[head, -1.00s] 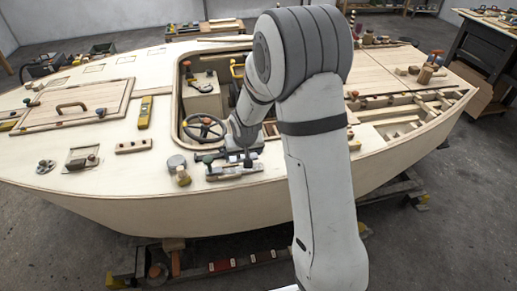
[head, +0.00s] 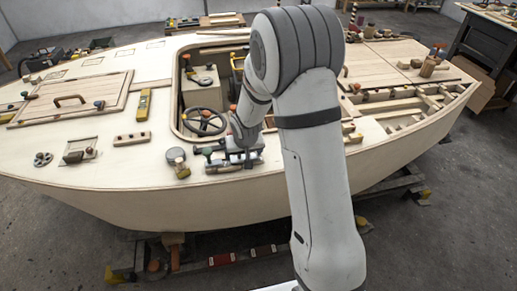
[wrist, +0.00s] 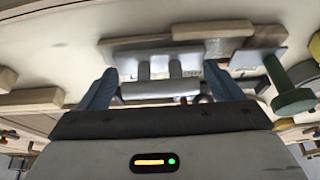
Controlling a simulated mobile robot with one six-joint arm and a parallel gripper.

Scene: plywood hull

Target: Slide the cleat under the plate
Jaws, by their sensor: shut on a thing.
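The cleat (wrist: 160,88) is a grey metal piece with a crossbar on two short posts, above a flat grey base. My gripper (wrist: 165,80) is shut on it, with a blue finger at each end of the crossbar. A flat grey plate (wrist: 257,58) lies on the deck to the right of the cleat. Whether the cleat's base touches or reaches under it I cannot tell.
A wooden strip (wrist: 212,31) runs along the base's far side. A green-flanged knob (wrist: 290,85) stands close on the right. Bare deck (head: 110,162) lies to the left.

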